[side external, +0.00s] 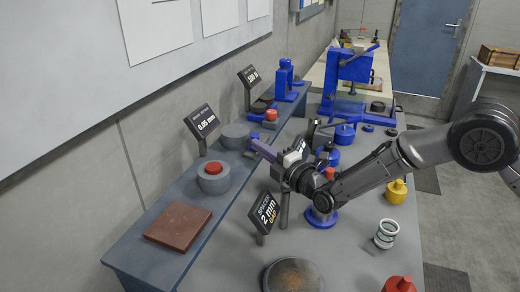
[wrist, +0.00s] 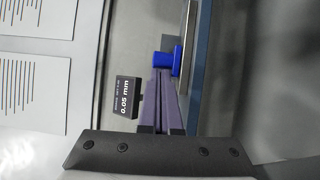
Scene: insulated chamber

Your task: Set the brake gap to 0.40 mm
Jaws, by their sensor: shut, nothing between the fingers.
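My gripper (side external: 258,147) is shut and empty above the blue-grey bench shelf. Its purple fingers lie together in the wrist view (wrist: 165,95), pointing at a small blue part (wrist: 167,62) just beyond the tips; I cannot tell whether they touch it. A dark sign reading "0.05 mm" (side external: 203,122) stands on the shelf and also shows in the wrist view (wrist: 125,98). A grey cylinder (side external: 235,136) stands close to the fingertips. I cannot tell which part is the brake, and no 0.40 mm reading is visible.
A grey ring with a red button (side external: 214,176) and a brown plate (side external: 178,226) lie on the shelf. A red button part (side external: 271,115) and a blue stand (side external: 286,78) are farther along. A round dark disc (side external: 293,275), a spring (side external: 386,234) and a yellow weight (side external: 396,191) stand lower.

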